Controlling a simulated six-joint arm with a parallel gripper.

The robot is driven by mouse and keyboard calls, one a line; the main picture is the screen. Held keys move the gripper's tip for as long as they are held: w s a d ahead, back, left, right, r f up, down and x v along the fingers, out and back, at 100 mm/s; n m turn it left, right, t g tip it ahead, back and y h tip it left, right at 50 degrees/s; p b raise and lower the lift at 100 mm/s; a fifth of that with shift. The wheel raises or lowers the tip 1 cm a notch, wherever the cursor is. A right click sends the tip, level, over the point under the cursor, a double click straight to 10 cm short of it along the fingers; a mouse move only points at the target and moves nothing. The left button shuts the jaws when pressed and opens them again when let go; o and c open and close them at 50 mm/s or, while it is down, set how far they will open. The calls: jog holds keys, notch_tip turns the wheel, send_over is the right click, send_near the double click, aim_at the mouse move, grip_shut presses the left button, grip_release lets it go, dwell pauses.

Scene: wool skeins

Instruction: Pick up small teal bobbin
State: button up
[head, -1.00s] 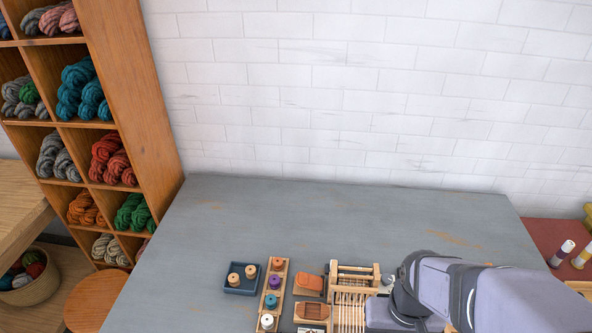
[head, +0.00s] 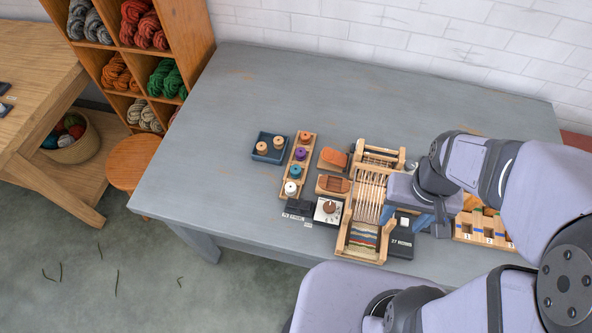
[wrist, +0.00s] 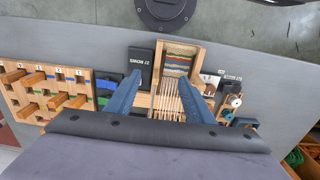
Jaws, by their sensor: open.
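The small teal bobbin (head: 295,171) stands upright in a narrow wooden rack (head: 287,187). In the rack a purple bobbin (head: 299,154) is behind it and a white one (head: 290,188) in front. In the wrist view, the teal bobbin (wrist: 228,115) is small, at the right. My gripper (wrist: 158,70) is open and empty, its two blue fingers spread over the loom (wrist: 168,98). In the head view it hangs right of the loom (head: 368,195), well right of the bobbin, partly hidden by my wrist.
A dark blue tray (head: 258,156) with two tan bobbins is left of the rack. Orange and wooden shuttles (head: 332,184) and a dial box (head: 327,211) lie between rack and loom. A wooden peg block (head: 466,232) is at the right. The table's back left (head: 260,90) is clear.

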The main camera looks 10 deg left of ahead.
send_near(296, 168)
jog(key=shift+d+f+b, duration=0.45)
jog(key=shift+d+f, duration=0.05)
jog(key=shift+d, duration=0.05)
jog(key=shift+a+f, duration=0.15)
jog(key=shift+a, duration=0.15)
jog(key=shift+f+p, duration=0.45)
jog(key=shift+f, duration=0.6)
jog(key=shift+f, duration=0.1)
jog(key=shift+a+f+p, duration=0.15)
jog(key=shift+f+p, duration=0.55)
jog(key=shift+f, duration=0.55)
jog(key=shift+a+f+p, duration=0.1)
jog(key=shift+f+p, duration=0.6)
jog(key=shift+f, duration=0.5)
